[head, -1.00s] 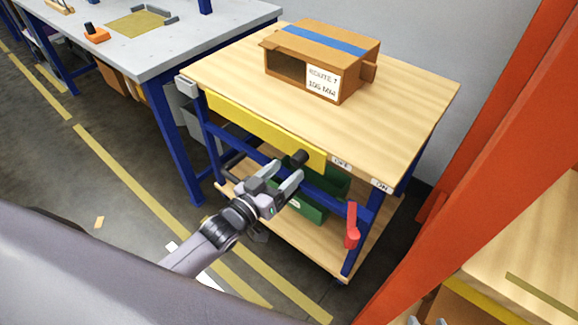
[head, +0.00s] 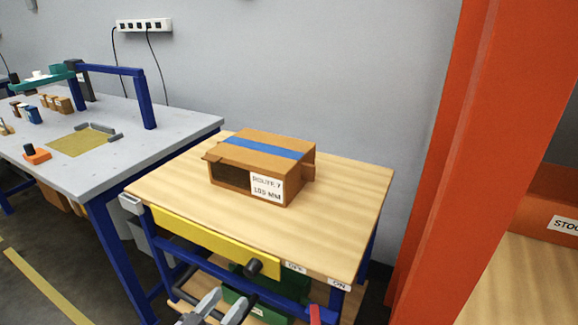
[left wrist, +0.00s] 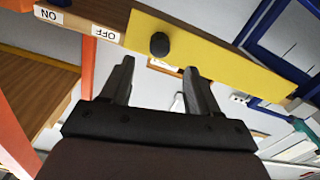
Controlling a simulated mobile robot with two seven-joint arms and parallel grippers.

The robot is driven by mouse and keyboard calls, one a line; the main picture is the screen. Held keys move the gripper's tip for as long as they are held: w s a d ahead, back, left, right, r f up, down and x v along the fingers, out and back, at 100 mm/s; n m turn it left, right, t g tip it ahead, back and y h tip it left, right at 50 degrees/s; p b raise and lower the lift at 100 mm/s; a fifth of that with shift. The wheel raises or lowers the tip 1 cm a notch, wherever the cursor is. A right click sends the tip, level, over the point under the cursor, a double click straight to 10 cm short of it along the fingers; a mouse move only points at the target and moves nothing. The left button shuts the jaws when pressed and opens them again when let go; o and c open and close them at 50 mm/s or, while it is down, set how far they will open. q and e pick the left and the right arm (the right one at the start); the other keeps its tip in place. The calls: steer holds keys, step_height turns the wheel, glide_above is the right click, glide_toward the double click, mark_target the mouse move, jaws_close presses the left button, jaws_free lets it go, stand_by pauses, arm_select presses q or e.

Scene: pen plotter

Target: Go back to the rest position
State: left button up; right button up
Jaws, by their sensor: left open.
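My left gripper (head: 217,305) shows at the bottom edge of the head view, in front of the cart and below its yellow drawer front (head: 205,235). Its fingers are open with nothing between them. In the left wrist view, the same gripper (left wrist: 161,85) is apart from the yellow panel (left wrist: 205,50) and its black knob (left wrist: 159,44). The knob also shows in the head view (head: 254,267). My right gripper is not in view.
A brown box (head: 235,178) labelled ROUTE 7 stands on the wooden cart top (head: 340,210). A grey workbench (head: 170,130) is at the left. An orange upright (head: 445,150) and a shelf are at the right. A green bin (head: 262,306) is on the cart's lower level.

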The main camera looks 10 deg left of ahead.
arm_select(q)
steer(key=s+a+f+g+y+p, duration=0.1)
steer(key=s+g+y+p, duration=0.1)
steer(key=s, duration=0.6)
steer(key=s+f+g+y+p, duration=0.1)
steer(key=s+g+p, duration=0.3)
steer(key=s, duration=0.4)
steer(key=shift+s+a+f+m+y+p, duration=0.3)
steer(key=shift+a+y+p, duration=0.05)
steer(key=shift+y+p, duration=0.05)
stand_by(0.7)
